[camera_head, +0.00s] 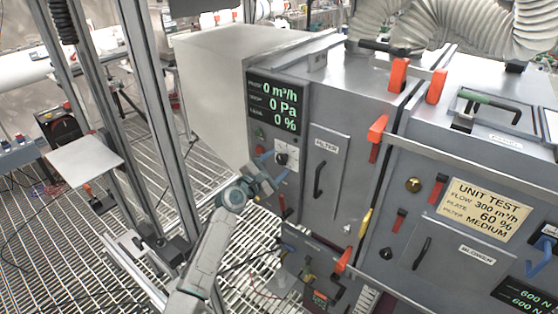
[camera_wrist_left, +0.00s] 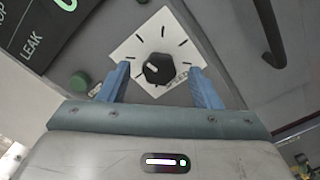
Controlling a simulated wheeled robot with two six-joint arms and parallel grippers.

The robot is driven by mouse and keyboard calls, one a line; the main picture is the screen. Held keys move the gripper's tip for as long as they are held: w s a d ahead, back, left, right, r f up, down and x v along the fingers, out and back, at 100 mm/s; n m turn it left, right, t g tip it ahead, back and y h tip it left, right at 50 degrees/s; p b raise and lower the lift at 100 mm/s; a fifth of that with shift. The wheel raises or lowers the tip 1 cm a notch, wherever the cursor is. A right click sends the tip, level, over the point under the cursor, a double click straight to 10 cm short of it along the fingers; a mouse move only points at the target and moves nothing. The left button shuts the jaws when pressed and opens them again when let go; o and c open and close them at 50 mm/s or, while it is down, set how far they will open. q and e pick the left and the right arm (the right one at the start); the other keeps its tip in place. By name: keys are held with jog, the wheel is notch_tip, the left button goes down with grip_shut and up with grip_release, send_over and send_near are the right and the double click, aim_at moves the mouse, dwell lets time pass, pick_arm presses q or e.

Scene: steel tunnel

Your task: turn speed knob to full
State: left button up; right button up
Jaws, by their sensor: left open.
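The speed knob (camera_head: 283,159) is a small dark knob on a white dial plate, below the display on the grey cabinet's left panel. In the left wrist view the black knob (camera_wrist_left: 159,69) sits on the white plate with black tick marks, its light pointer line visible. My left gripper (camera_head: 271,170) is just in front of the dial. In the left wrist view its two blue fingers (camera_wrist_left: 160,88) are open, one on each side of the knob's lower part, with gaps to it. I cannot tell how close the fingertips are in depth. My right gripper is not in view.
A display (camera_head: 275,105) above reads 0 m³/h, 0 Pa and 0 %. A green button (camera_wrist_left: 80,82) is left of the dial. The FILTER door (camera_head: 325,165) with a black handle is to the right. A vertical metal post (camera_head: 155,110) stands left of my arm.

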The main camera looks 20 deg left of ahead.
pick_arm(q)
jog(key=shift+x, duration=0.95)
jog(key=c, duration=1)
